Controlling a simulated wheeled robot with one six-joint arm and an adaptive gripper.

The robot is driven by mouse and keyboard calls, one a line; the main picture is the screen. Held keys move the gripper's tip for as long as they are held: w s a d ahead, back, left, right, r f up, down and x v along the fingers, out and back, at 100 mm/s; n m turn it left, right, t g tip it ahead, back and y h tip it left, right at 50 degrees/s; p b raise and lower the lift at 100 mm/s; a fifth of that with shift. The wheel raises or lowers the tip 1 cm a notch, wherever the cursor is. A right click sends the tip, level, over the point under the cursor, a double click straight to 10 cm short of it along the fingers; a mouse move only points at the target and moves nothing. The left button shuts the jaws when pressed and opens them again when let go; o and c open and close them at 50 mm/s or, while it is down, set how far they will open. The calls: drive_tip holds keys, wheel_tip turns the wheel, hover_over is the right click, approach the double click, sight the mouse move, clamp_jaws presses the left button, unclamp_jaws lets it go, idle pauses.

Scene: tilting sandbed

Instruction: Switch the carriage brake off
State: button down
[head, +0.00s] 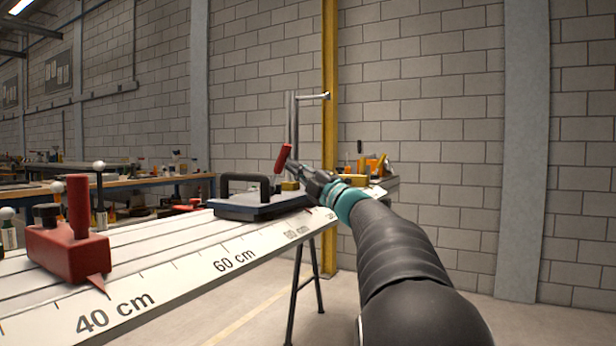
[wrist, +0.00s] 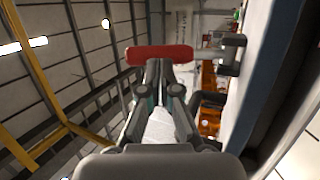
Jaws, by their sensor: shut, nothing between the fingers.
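A red-gripped lever, which looks like the brake lever (head: 283,157), stands tilted at the far side of a dark flat carriage (head: 262,208) with a black bow handle. In the wrist view the red grip (wrist: 160,54) lies across the picture, with a grey rod running right to a bracket. My gripper (head: 293,167) is shut and empty, its tips right at the red grip. In the wrist view its fingertips (wrist: 158,66) end just at the grip's lower edge; I cannot tell whether they touch. The lever's foot is hidden in the head view.
The carriage stands on a white sandbed rail (head: 180,287) with a centimetre scale. A red block (head: 67,254) with a red upright handle and pointer stands near 40 cm. A yellow post (head: 330,60) rises behind. Cluttered benches stand at the back left.

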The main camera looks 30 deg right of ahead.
drive_tip(key=shift+w+a+r, duration=0.2)
drive_tip(key=shift+w+r, duration=0.05)
drive_tip(key=shift+w, duration=0.25)
drive_tip(key=shift+r, duration=0.1)
